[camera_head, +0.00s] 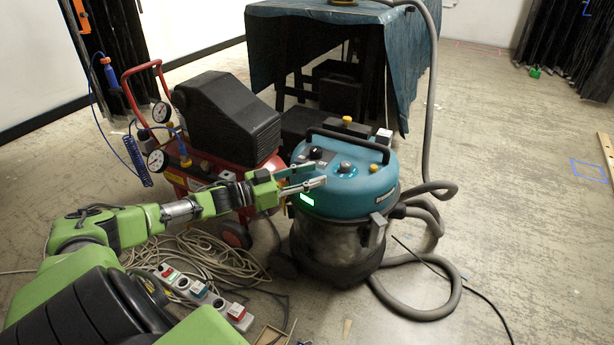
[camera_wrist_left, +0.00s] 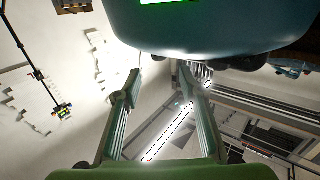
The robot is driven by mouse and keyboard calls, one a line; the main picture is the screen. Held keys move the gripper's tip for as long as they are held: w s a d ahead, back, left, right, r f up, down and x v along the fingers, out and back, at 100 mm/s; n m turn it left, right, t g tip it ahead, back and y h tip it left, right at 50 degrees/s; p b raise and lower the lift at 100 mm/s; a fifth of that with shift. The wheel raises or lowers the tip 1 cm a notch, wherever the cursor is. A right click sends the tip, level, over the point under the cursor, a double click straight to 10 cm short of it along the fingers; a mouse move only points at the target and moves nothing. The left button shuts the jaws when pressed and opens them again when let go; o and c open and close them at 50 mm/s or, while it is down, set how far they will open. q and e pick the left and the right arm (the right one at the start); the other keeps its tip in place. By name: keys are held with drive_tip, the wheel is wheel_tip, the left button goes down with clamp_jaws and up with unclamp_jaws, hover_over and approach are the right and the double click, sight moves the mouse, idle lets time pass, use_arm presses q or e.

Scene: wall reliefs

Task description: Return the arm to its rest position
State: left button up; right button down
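My left arm, green with black joints, reaches in from the left in the head view. Its gripper (camera_head: 319,175) is in front of the teal vacuum cleaner (camera_head: 362,192), close to the cleaner's head near a lit green display (camera_head: 307,199). I cannot tell whether it touches the cleaner. In the left wrist view the two fingers of the gripper (camera_wrist_left: 160,78) stand apart with nothing held between them. The underside of the teal cleaner (camera_wrist_left: 215,25) fills the top of that view. My right gripper does not show.
A red compressor (camera_head: 205,170) with a black housing stands behind my left arm. Cables and a power strip (camera_head: 205,297) lie below it. A grey hose (camera_head: 440,290) curls right of the cleaner. A cloth-covered table (camera_head: 405,70) stands behind. Floor at right is mostly clear.

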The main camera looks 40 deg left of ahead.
use_arm(q)
drive_tip(key=shift+s+a, duration=0.2)
drive_tip(key=shift+s, duration=0.35)
